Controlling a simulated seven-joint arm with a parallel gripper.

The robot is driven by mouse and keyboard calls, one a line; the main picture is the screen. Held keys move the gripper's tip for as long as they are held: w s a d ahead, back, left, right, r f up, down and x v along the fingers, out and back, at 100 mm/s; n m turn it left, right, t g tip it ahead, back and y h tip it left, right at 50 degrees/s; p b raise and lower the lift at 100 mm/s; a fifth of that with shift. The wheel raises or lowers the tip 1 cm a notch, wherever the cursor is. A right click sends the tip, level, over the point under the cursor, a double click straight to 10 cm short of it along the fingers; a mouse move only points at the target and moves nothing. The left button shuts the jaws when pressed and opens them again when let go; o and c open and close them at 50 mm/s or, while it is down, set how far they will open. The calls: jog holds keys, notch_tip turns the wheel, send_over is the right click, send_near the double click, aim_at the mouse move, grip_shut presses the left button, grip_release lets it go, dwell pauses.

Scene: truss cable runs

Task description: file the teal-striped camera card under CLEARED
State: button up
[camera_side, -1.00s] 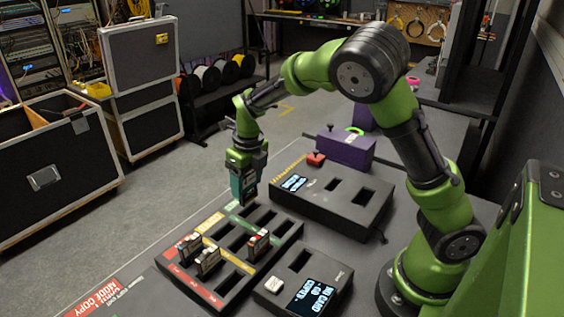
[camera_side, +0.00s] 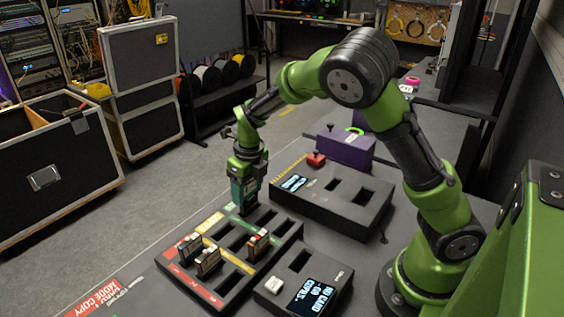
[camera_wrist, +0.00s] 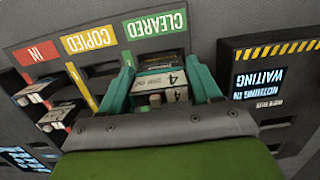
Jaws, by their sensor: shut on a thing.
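My gripper (camera_side: 245,208) is shut on a camera card (camera_wrist: 160,86), which sits between its teal fingers in the wrist view. The card has a pale label end with a "4"; I cannot clearly make out its stripe colour. The card tray (camera_side: 228,291) has rows marked red IN, yellow COPIED and green CLEARED. The gripper is low over the far end of the green row, and the green CLEARED label (camera_wrist: 155,24) lies just beyond the card in the wrist view. Whether the card's lower end is inside a slot is hidden.
Other cards stand in the tray: two at the near left (camera_side: 189,247) (camera_side: 207,262) and one further right (camera_side: 258,243). A black box with a WAITING screen (camera_wrist: 262,77) is beside the tray. Another screen box (camera_side: 312,296) and a purple case (camera_side: 345,149) are near.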

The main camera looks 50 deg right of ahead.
aim_at(248, 198)
jog(key=shift+f, duration=1.65)
dwell(2.2)
jog(key=o, duration=1.4)
jog(key=shift+r, duration=3.75)
